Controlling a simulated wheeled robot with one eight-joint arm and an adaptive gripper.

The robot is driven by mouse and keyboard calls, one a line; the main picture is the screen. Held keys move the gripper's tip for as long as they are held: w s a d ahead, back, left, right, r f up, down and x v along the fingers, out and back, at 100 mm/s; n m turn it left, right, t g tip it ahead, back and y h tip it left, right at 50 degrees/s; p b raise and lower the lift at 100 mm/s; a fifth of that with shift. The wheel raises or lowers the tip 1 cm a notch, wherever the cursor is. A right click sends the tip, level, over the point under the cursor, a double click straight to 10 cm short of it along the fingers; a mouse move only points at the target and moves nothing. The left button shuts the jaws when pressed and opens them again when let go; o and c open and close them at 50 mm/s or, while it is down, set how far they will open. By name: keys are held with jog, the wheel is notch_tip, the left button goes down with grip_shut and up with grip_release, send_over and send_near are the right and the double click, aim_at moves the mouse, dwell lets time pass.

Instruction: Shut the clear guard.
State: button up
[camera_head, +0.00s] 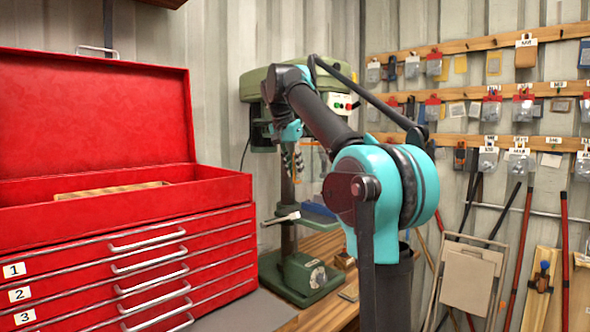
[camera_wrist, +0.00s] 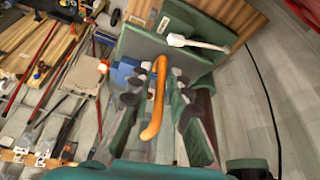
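The drill press (camera_head: 304,228) stands behind my arm, with its clear guard hard to make out at the spindle. Thin orange edges, seemingly of the guard (camera_head: 319,150), show beside my gripper (camera_head: 292,160) in the head view. In the wrist view, a curved orange handle (camera_wrist: 158,88) stands between the dark fingertips of my gripper (camera_wrist: 157,92). The fingers are spread, with a gap visible on each side of the handle. The clear pane itself cannot be told apart from the background, so its angle is unclear.
A red tool chest (camera_head: 120,235) with its lid up stands at the left. Pegboard rails (camera_head: 480,92) with hanging goods line the right wall.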

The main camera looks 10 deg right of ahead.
grip_shut()
jog(key=shift+d, duration=0.1)
